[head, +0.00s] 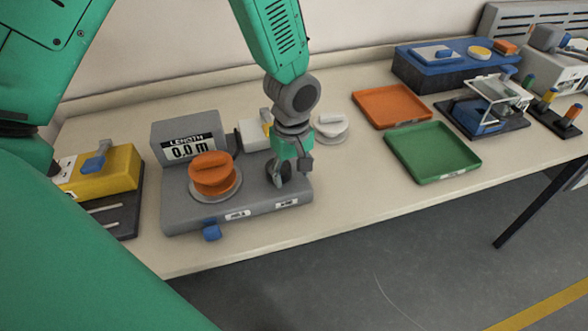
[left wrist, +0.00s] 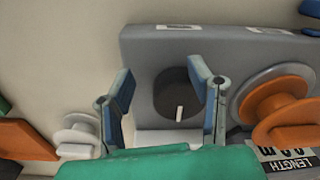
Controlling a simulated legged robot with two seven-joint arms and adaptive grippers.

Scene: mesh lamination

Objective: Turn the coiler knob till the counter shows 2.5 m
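The grey coiler (head: 240,204) stands on the bench with an orange spool (head: 212,174) on its left part. Its counter (head: 190,148) reads LENGTH 0.0 m. The coiler knob (left wrist: 172,97) is dark and round with a white pointer mark; in the head view it is mostly hidden by my left gripper. My left gripper (head: 287,172) is over the right part of the coiler, pointing down. In the left wrist view my left gripper (left wrist: 162,88) is open, one finger on each side of the knob. I cannot tell whether either finger touches it. My right gripper is not in view.
A blue part (head: 211,230) sticks out of the coiler's front. A yellow device (head: 112,172) is to its left. A white spool (head: 332,127) stands behind right. An orange tray (head: 366,92) and a green tray (head: 446,176) lie to the right, with bare bench before them.

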